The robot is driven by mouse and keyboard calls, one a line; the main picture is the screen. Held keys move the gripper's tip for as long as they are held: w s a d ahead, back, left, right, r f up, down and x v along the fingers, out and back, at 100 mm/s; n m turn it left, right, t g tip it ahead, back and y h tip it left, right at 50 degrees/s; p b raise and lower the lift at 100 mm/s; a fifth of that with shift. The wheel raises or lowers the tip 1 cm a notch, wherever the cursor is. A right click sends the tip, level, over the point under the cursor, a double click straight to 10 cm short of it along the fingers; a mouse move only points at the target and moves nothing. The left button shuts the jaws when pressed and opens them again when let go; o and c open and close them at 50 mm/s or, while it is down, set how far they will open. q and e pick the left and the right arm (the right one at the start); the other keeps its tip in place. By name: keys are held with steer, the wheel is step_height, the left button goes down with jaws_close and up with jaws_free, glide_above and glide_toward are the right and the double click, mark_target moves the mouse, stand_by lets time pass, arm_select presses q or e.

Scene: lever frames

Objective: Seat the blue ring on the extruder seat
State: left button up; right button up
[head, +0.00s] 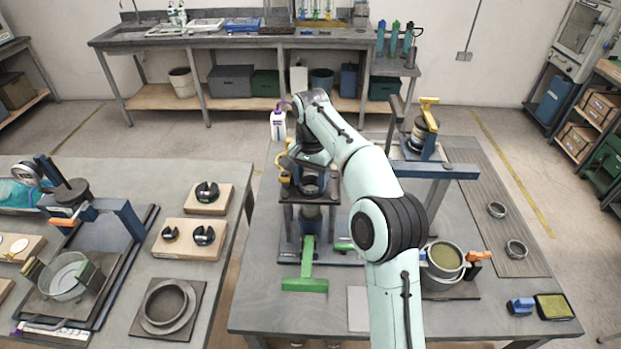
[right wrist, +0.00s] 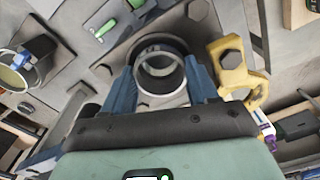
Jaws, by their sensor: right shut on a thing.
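My right gripper (head: 309,181) is over the dark top plate of a stand in the middle of the right-hand table. In the right wrist view its two blue fingers (right wrist: 163,82) are shut on a ring (right wrist: 160,68), one on each side. The ring looks grey with a dark rim; I take it to be the blue ring, though its colour is unclear. The extruder seat seems to be the stand's top plate (head: 290,196), largely hidden by my gripper and ring. I cannot tell whether the ring touches it. My left gripper is not in view.
A green T-shaped handle (head: 305,284) lies before the stand. A yellow part (right wrist: 232,72) is close beside my right finger. The front left of this table is clear.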

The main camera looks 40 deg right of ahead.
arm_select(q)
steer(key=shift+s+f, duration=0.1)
arm_select(e)
steer(key=shift+s+a+f, duration=0.1)
steer(key=shift+a+f, duration=0.05)
steer(key=shift+f, duration=0.45)
steer(key=o, duration=1.2)
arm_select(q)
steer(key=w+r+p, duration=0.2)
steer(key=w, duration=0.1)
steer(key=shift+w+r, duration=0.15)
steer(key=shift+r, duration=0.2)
arm_select(e)
steer(key=r, duration=1.3)
steer(key=shift+w+r, duration=0.1)
steer(key=shift+w, duration=0.1)
steer(key=shift+s, duration=0.1)
